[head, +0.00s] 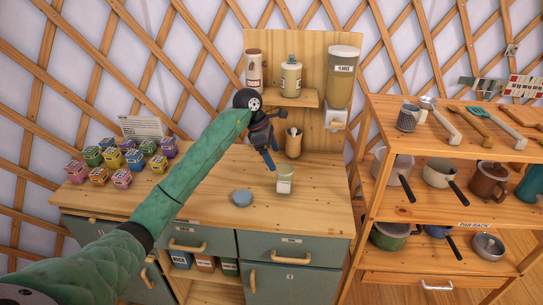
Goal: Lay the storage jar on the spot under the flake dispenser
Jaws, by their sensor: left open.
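The storage jar (284,181), a small pale glass jar with a white label, stands upright and apparently lidless on the wooden counter. The flake dispenser (343,80), a tall tan cylinder with a label and a white outlet (335,119), is fixed at the right of the wooden back panel. The counter spot (330,160) under it looks bare. My left gripper (270,161) is open and empty, just above and left of the jar, fingers pointing down. I cannot tell whether it touches the jar. My right gripper is out of view.
A round blue lid (242,198) lies left of the jar. A wooden utensil cup (293,143) stands behind it. A shelf (290,98) above holds bottles. Several colourful small boxes (115,160) fill the counter's left. A pan rack (460,170) stands to the right.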

